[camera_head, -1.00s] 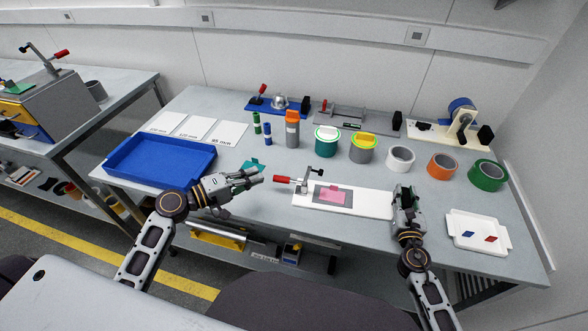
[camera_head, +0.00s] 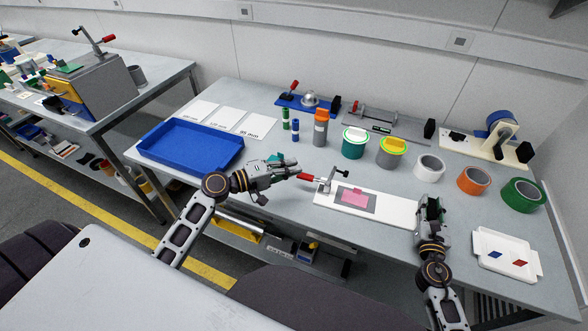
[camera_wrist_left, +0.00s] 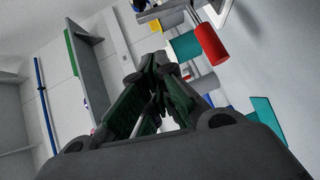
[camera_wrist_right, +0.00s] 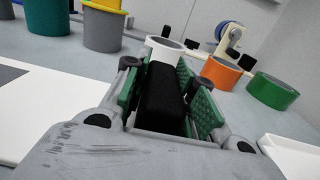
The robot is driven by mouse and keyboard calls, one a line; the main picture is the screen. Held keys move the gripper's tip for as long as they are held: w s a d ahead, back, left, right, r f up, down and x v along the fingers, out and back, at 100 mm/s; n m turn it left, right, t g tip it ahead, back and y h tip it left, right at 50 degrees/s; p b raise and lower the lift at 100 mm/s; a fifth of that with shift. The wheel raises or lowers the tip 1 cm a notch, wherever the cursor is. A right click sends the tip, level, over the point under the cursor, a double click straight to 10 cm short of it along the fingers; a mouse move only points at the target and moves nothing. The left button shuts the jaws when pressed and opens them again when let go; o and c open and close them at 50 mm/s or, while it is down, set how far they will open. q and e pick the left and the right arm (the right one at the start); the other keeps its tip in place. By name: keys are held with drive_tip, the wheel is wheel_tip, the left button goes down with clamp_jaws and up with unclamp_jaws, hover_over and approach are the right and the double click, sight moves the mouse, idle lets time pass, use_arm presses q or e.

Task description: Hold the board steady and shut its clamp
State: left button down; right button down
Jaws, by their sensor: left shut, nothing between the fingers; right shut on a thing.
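The white board (camera_head: 400,212) lies on the bench with a pink piece (camera_head: 354,196) on a dark grey patch. Its clamp (camera_head: 327,183) stands at the left end, with a red handle (camera_head: 309,178) sticking out low to the left and a black-tipped arm (camera_head: 342,173) raised. My left gripper (camera_head: 296,169) is shut and empty, close beside the handle; whether they touch I cannot tell. The handle also shows ahead of the fingers in the left wrist view (camera_wrist_left: 209,44). My right gripper (camera_head: 430,203) is shut on a black block (camera_wrist_right: 160,95) at the board's right end.
A blue tray (camera_head: 190,164) lies left of my left gripper. Tubs and tape rolls (camera_head: 429,168) stand behind the board. A small white tray (camera_head: 507,267) is right of my right gripper. Other clamp fixtures (camera_head: 380,123) line the back.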

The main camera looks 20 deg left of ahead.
sight(306, 176)
use_arm(q)
drive_tip(key=x, duration=0.5)
drive_tip(key=shift+w+d, duration=0.2)
drive_tip(key=shift+w, duration=0.05)
drive_tip(key=shift+w+d+f, duration=0.1)
drive_tip(key=shift+d+f, duration=0.05)
drive_tip(key=shift+d, duration=0.85)
drive_tip(key=shift+d+f, duration=0.2)
drive_tip(key=shift+d, duration=0.8)
